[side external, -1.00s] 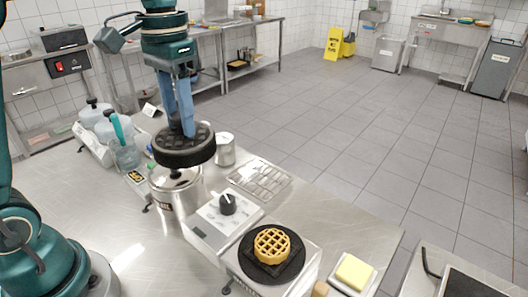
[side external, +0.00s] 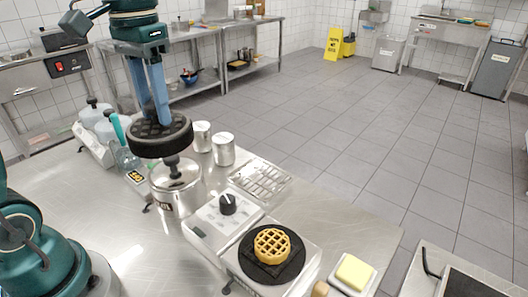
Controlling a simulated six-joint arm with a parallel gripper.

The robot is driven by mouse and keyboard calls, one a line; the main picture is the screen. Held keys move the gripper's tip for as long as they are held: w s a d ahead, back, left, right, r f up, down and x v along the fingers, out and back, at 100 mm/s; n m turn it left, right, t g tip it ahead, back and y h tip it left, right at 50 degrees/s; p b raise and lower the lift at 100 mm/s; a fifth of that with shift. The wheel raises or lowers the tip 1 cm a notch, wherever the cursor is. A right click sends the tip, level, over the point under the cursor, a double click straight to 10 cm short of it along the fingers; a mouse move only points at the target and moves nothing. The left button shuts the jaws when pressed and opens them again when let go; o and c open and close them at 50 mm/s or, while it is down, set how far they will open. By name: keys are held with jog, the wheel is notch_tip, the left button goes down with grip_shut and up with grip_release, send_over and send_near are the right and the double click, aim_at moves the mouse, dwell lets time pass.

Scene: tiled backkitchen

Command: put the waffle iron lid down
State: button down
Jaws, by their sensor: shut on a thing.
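The waffle iron lid (side external: 160,141) is a thick black disc with a ribbed top. My gripper (side external: 158,117) is shut on it from above, with its blue fingers at the lid's middle; the exact grip point is hard to see. The lid hangs roughly level above and slightly left of a steel pot. The waffle iron base (side external: 305,262) stands at the front right of the counter, well apart from the lid. Its black round plate (side external: 290,271) is uncovered and carries a golden round waffle (side external: 272,246).
The steel pot (side external: 177,193) has a lid with a dark knob. Two canisters (side external: 223,150) stand behind it. A dial unit (side external: 226,214), a wire rack (side external: 260,180) and a yellow block (side external: 354,272) on a white dish are nearby. Bottles (side external: 104,127) stand left.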

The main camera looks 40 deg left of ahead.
jog(key=s+a+n, duration=0.8)
jog(key=s+a, duration=0.3)
jog(key=shift+d+f, duration=0.15)
jog(key=shift+f, duration=4.45)
jog(key=shift+d+f, duration=0.15)
jog(key=shift+f, duration=4.4)
jog(key=shift+f, duration=0.1)
jog(key=shift+c, duration=2.3)
grip_release()
